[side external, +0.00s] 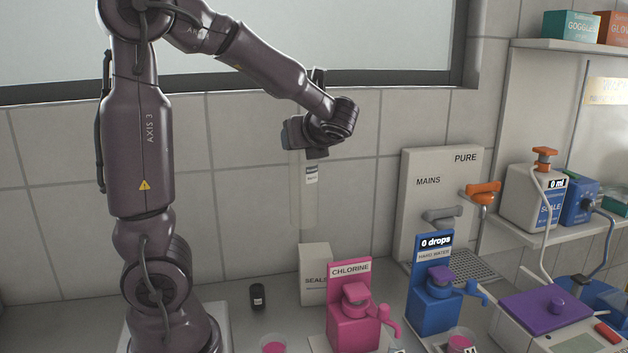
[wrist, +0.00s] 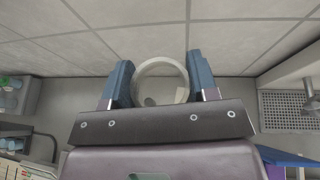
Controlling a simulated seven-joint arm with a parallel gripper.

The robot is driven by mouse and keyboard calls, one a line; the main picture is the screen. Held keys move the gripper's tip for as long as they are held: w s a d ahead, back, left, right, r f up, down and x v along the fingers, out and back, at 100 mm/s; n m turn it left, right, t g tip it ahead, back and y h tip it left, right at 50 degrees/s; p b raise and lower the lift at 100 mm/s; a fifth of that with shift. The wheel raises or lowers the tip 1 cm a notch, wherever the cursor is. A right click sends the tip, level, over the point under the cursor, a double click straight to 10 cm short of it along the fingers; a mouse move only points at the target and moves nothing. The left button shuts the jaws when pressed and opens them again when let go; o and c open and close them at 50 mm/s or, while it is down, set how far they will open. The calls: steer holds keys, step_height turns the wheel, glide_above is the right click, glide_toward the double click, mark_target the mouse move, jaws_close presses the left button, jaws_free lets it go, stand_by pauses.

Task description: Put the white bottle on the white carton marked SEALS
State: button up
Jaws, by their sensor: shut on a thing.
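The white bottle (side external: 309,205) is a tall, pale, see-through cylinder with a small label near its top. It hangs upright from my gripper (side external: 306,152), which is shut on its upper end. In the wrist view, the bottle's round rim (wrist: 161,82) sits between the two blue fingers of my gripper (wrist: 160,84). The white carton marked SEALS (side external: 314,262) stands on the bench below. In the side view the bottle's lower end is just above the carton's top, with a small gap. I cannot tell how well they line up in depth. The wrist view hides the carton.
A pink CHLORINE dispenser (side external: 352,325) stands close in front of the carton and partly covers it. A small black vial (side external: 258,296) stands left of the carton. The tiled wall is behind.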

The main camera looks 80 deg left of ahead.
steer(key=w+a+f, duration=0.3)
steer(key=f, duration=0.5)
steer(key=shift+w+a+f, duration=0.15)
steer(key=shift+f, duration=0.45)
steer(key=o, duration=1.1)
